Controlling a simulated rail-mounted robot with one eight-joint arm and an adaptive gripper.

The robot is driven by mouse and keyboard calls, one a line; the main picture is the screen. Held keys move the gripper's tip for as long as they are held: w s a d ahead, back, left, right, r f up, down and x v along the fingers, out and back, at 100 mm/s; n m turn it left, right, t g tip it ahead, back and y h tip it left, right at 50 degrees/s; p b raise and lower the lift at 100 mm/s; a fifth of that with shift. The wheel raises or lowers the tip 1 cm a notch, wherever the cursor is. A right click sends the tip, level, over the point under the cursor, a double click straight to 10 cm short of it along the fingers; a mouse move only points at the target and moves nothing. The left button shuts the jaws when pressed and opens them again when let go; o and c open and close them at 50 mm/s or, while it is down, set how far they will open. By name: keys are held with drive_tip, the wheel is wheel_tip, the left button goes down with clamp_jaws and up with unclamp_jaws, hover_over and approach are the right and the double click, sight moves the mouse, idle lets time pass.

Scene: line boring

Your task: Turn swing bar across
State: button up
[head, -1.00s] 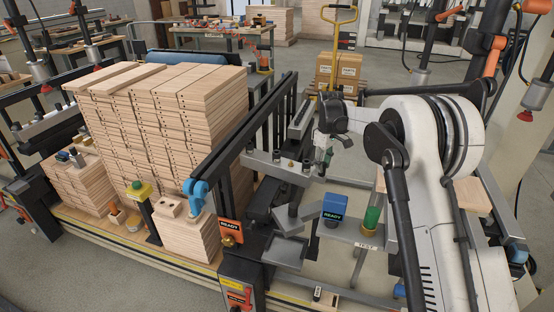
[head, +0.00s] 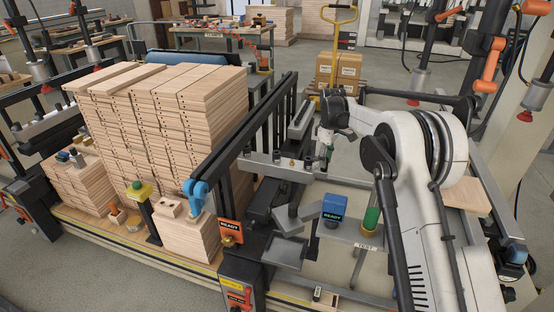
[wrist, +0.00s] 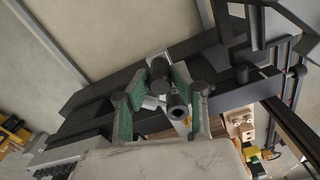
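A grey bar with small dark knobs (head: 282,169), which looks like the swing bar, reaches out to the right from the black frame in the head view. My gripper (head: 326,158) is just beyond the bar's right end, partly hidden by its own wrist. In the wrist view my gripper's fingers (wrist: 162,80) with green pads stand on both sides of a dark cylindrical piece (wrist: 178,107). Whether the pads touch it cannot be told. A grey bar (wrist: 248,92) runs off to the right behind the fingers.
Grey trays (head: 287,251) lie nearby. A tall stack of wooden boards (head: 165,120) stands left of the black frame (head: 245,130). A yellow pallet jack (head: 338,30) is behind.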

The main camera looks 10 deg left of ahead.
drive_tip(key=o, duration=0.4)
drive_tip(key=shift+r, duration=0.1)
drive_tip(key=shift+r+p, duration=1.25)
drive_tip(key=shift+r, duration=1.7)
